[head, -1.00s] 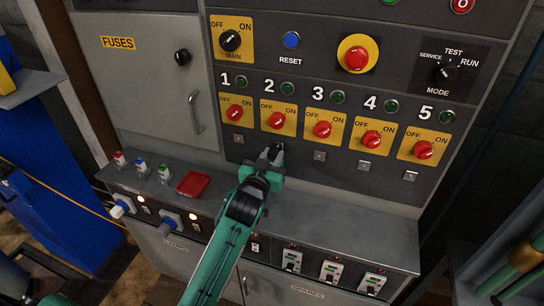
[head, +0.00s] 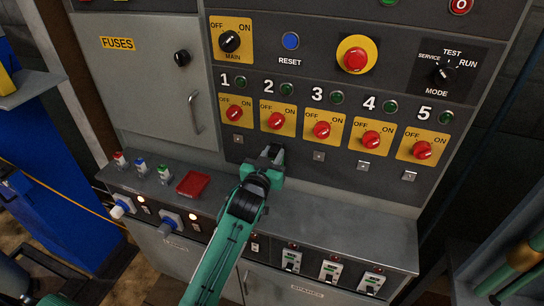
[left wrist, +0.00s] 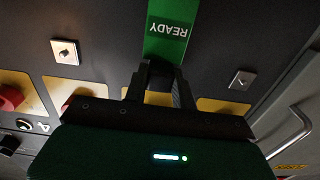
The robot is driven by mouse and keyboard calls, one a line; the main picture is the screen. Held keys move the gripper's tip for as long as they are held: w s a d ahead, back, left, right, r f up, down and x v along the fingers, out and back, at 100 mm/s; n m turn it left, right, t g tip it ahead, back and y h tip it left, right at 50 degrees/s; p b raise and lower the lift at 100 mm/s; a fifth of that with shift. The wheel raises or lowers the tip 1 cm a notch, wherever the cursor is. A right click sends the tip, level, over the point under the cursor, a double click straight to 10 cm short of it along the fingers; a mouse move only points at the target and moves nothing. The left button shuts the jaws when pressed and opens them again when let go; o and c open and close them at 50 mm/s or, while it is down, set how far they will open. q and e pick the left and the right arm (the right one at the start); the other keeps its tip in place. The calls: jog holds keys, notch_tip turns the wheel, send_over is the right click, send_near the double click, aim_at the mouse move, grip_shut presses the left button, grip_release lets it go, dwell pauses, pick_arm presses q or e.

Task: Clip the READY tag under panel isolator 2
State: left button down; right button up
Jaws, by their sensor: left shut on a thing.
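Panel isolator 2 is a red knob (head: 276,120) on a yellow plate, under the number 2. My left gripper (head: 272,154) is just below that plate, close to the panel. In the left wrist view, which is upside down, my left gripper (left wrist: 160,82) is shut on the green READY tag (left wrist: 167,30). The tag's lettered part sticks out past the fingers, along the dark panel. The clip under isolator 2 is hidden behind the gripper, so I cannot tell whether the tag touches it. My right gripper is not in view.
Small clips show under isolator 1 (head: 238,139), isolator 3 (head: 319,156), isolator 4 (head: 363,165) and isolator 5 (head: 409,176). A grey ledge (head: 340,229) juts out below the panel, with a red tray (head: 193,184) on its left part.

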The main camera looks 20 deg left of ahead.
pick_arm(q)
jog(key=shift+w, duration=0.2)
jog(key=c, duration=1.1)
grip_release()
jog(key=shift+o, duration=0.2)
jog(key=shift+s+f, duration=0.2)
jog(key=shift+s, duration=0.5)
jog(key=s+b, duration=0.2)
jog(key=s, duration=1)
jog(key=shift+s+a+r, duration=0.2)
jog(key=shift+s+a, duration=0.05)
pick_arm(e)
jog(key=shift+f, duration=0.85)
